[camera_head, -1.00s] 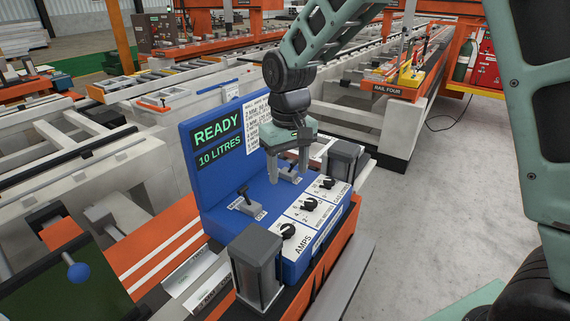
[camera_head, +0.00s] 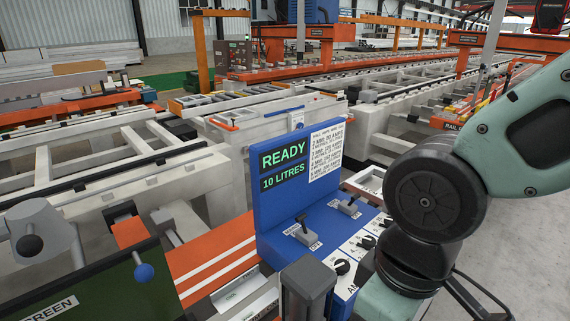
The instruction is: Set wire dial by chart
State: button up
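The blue control box (camera_head: 262,214) stands right of centre in the head view. Its screen (camera_head: 284,166) reads READY and 10 LITRES in green. The white chart (camera_head: 326,150) beside the screen lists mm and amps rows, too small to read fully. On the sloped front are black dials on white plates: the amps dial (camera_head: 342,267) is nearest, and another dial (camera_head: 367,242) sits behind it. The rest of the dial row is partly hidden by my arm. Two toggle levers (camera_head: 304,232) and (camera_head: 349,205) stand on the box top. My gripper's fingers are out of the picture, below my wrist.
A grey post (camera_head: 308,287) stands at the box's near corner. A dark green panel (camera_head: 125,285) with a blue-knobbed lever (camera_head: 144,272) is at lower left. White and orange rail frames fill the back. Grey floor shows at right.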

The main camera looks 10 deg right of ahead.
aim_at(368, 242)
jog(key=z, duration=0.25)
jog(key=k+j+u, duration=0.1)
jog(key=u, duration=0.4)
jog(key=j+u, duration=0.15)
jog(key=u, duration=0.3)
jog(key=k+j+u, duration=0.1)
jog(key=u, duration=0.4)
jog(key=k+j, duration=0.1)
jog(key=k, duration=0.25)
jog(key=k+j, duration=0.15)
jog(key=k, duration=0.2)
jog(key=z, duration=1.2)
